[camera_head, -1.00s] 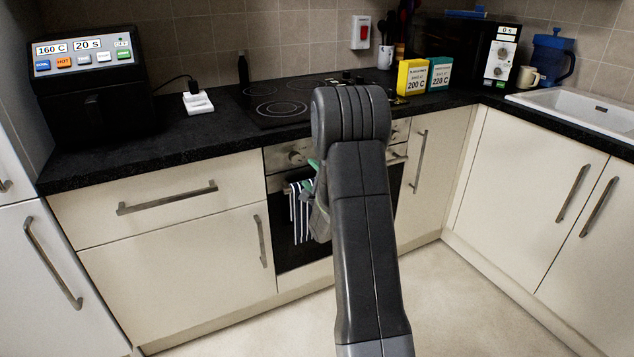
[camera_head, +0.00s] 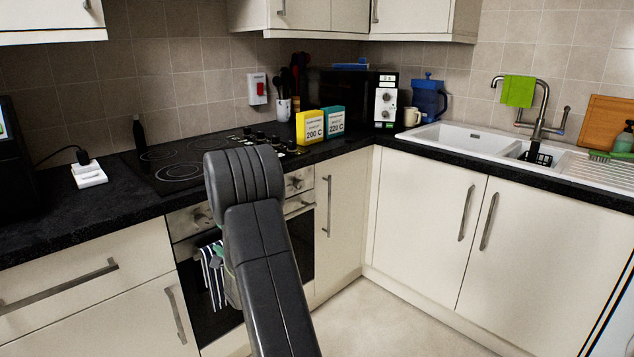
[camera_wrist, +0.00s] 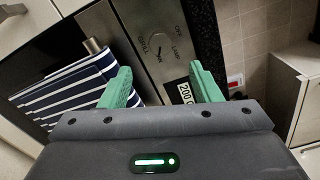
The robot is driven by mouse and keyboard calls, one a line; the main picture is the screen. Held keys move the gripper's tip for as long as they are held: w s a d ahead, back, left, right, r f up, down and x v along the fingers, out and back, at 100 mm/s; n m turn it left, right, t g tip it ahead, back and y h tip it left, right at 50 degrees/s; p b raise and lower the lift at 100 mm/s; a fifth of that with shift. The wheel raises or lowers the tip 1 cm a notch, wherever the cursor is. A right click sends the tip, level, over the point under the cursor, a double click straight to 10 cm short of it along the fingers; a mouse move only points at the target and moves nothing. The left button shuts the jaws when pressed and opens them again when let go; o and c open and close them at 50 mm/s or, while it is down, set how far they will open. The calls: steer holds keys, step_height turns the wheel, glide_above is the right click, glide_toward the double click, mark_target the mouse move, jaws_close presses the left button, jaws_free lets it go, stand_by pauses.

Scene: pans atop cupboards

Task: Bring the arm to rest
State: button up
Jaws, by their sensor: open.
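My gripper (camera_wrist: 160,88) shows in the wrist view with its two green fingers apart and nothing between them. It faces the oven's control panel (camera_wrist: 158,45), with a dial beyond the fingers. A blue and white striped towel (camera_wrist: 65,88) hangs beside the left finger; I cannot tell whether they touch. In the head view my dark arm stands before the oven (camera_head: 300,245) and hides most of the gripper. The striped towel (camera_head: 212,275) shows just left of the arm.
The black worktop holds a hob (camera_head: 170,170), a yellow box (camera_head: 309,127), a teal box (camera_head: 333,120), a microwave (camera_head: 385,105), a mug (camera_head: 412,117) and a blue jug (camera_head: 429,100). A white sink (camera_head: 470,138) lies to the right. The floor (camera_head: 370,315) before the cupboards is clear.

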steer(key=shift+x, duration=2.7)
